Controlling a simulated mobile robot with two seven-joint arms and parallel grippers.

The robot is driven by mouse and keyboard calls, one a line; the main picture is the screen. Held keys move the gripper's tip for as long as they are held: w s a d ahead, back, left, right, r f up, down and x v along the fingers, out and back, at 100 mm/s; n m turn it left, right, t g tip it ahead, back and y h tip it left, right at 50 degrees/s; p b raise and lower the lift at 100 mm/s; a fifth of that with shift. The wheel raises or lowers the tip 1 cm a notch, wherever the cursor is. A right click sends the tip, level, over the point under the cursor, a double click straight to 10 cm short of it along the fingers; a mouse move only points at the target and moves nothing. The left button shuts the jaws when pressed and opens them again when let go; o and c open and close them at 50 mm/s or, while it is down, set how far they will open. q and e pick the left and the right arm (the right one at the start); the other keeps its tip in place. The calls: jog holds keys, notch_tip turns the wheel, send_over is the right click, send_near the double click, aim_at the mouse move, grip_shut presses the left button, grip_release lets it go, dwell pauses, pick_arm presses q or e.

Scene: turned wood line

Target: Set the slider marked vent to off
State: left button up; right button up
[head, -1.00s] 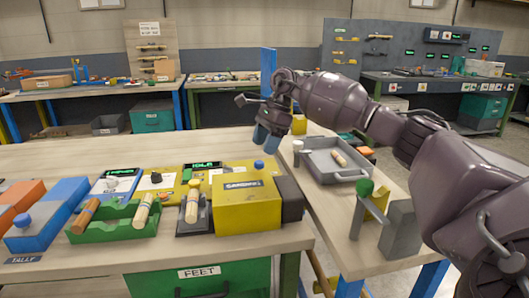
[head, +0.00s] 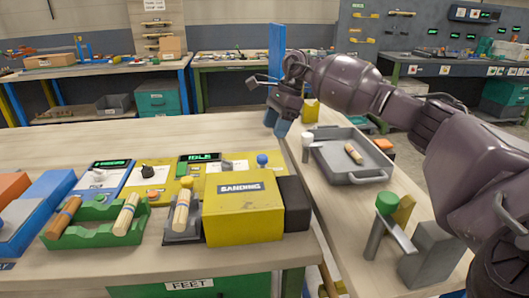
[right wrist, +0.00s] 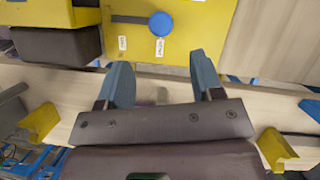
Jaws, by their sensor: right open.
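A round blue knob (head: 262,159) stands on the yellow panel (head: 240,166) behind the yellow sanding box. In the right wrist view the same blue knob (right wrist: 161,24) sits at the right end of a dark slot, with two small white labels (right wrist: 160,47) whose words I cannot read surely. I cannot confirm which control is marked vent. My right gripper (head: 278,124) is over the bench's right edge, beyond and right of the knob in the head view. In the wrist view its blue fingers (right wrist: 162,76) are apart and empty, short of the knob. My left gripper is out of view.
The yellow sanding box (head: 243,212) and a dark block (head: 293,203) stand in front of the panel. A grey tray (head: 340,172) with a wooden piece is on the side bench. The bench behind the panel is clear.

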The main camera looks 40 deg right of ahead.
aim_at(263, 156)
jog(key=x, duration=0.7)
jog(key=shift+f+b, duration=0.15)
jog(key=shift+b, duration=0.15)
jog(key=shift+x, duration=0.8)
